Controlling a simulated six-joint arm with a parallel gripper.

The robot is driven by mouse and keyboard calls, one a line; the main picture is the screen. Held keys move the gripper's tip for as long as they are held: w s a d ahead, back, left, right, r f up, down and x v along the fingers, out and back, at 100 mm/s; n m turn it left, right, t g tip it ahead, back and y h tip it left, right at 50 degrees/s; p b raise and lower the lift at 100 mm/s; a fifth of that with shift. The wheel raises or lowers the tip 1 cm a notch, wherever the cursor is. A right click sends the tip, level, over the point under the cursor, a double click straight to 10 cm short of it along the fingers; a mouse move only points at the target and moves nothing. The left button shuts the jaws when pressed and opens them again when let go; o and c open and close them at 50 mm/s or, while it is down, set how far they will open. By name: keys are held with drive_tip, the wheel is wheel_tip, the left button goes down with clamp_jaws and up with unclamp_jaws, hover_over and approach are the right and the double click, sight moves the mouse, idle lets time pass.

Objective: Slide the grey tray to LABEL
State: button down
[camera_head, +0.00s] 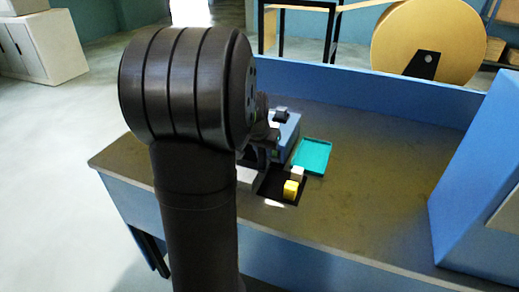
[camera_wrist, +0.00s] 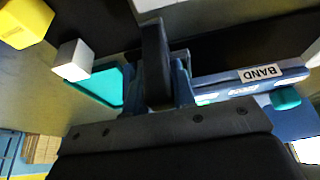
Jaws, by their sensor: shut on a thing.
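My gripper (camera_head: 262,140) is at the left end of a blue unit (camera_head: 286,132) on the table, largely hidden behind my arm. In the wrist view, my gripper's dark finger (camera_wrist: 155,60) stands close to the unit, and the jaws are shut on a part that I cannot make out. The unit has a white label reading BAND (camera_wrist: 275,74); a second label beside it (camera_wrist: 243,89) is too blurred to read. I cannot clearly pick out the grey tray or a sign reading LABEL; my gripper and arm hide much of this area.
A teal tray (camera_head: 314,156) lies right of the unit. A black pad (camera_head: 268,186) in front carries a yellow block (camera_head: 290,188) and a white block (camera_head: 297,173). A tall blue box (camera_head: 480,170) stands at right. The table between is clear.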

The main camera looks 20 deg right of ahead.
drive_tip(key=shift+s+d, duration=0.15)
drive_tip(key=shift+d, duration=0.05)
drive_tip(key=c, duration=1.2)
unclamp_jaws()
drive_tip(key=shift+r, duration=0.1)
drive_tip(key=v, duration=1.7)
drive_tip(key=shift+r, duration=0.15)
drive_tip(key=x, duration=1.7)
drive_tip(key=shift+f, duration=0.3)
drive_tip(key=shift+a, duration=0.1)
